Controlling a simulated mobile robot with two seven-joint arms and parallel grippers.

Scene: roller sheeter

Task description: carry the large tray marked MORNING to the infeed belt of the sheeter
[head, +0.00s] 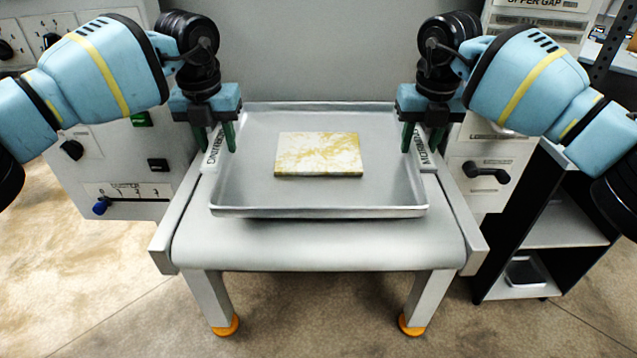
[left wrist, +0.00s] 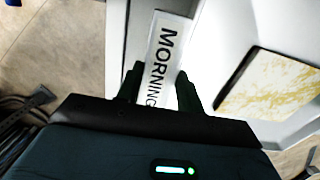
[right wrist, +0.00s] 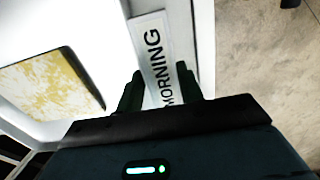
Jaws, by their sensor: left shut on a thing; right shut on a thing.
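The large metal tray (head: 318,212) lies level over the pale infeed belt (head: 318,246), and I cannot tell whether it touches. A marbled yellow-and-white slab (head: 319,154) lies flat in it. My left gripper (head: 218,145) is shut on the tray's left side and my right gripper (head: 422,145) on its right side. White plates reading MORNING show between the fingers in the left wrist view (left wrist: 166,50) and the right wrist view (right wrist: 153,50). The fingers partly cover both plates.
The sheeter's grey panels with knobs and switches flank the belt at left (head: 125,165) and right (head: 485,150). A dark shelf rack (head: 560,220) with a small tray stands at the right. The belt's front part and the floor before it (head: 318,300) are clear.

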